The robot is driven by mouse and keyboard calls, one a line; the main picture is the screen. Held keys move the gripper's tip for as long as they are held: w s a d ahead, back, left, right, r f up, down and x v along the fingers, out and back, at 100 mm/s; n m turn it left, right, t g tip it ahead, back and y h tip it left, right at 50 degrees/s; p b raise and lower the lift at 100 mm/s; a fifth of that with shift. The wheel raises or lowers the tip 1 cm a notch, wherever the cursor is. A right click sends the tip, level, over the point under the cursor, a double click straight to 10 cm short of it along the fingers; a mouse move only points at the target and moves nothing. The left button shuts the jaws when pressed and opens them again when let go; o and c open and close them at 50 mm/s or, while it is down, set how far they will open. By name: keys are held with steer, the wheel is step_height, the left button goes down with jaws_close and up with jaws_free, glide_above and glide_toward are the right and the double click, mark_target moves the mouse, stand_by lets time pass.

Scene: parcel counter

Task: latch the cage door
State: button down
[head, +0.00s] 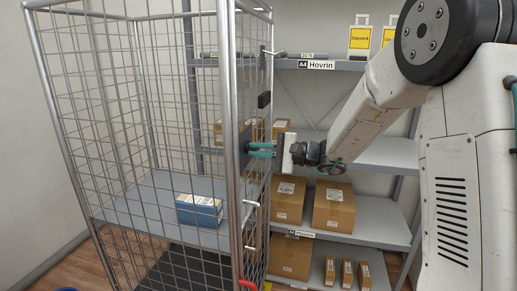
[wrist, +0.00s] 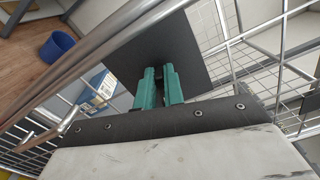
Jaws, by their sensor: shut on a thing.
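The wire cage (head: 100,130) stands at the left with tubular posts and mesh sides. Its door (head: 255,205) appears to be the narrow mesh panel at the right, seen nearly edge-on. A dark plate (head: 245,140) is fixed on it and also fills the middle of the wrist view (wrist: 205,60). My gripper (head: 250,148) reaches the plate from the right, its teal fingers (wrist: 163,75) shut on a small dark handle there, mostly hidden between them. A metal latch bar (head: 270,52) sits higher up. I cannot tell whether the door is fully closed.
A blue parcel (head: 199,210) lies on the cage's grey shelf (head: 140,195). Behind stands a rack (head: 385,232) with several brown cartons (head: 333,205), close to my arm. A blue bin (wrist: 56,45) stands on the wooden floor (wrist: 25,60).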

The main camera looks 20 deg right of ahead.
steer(key=shift+f+n, duration=0.25)
steer(key=shift+n, duration=1.35)
steer(key=c, duration=1.5)
jaws_free()
steer(key=v, duration=0.7)
steer(key=shift+s+d, duration=0.2)
steer(key=shift+d, duration=0.15)
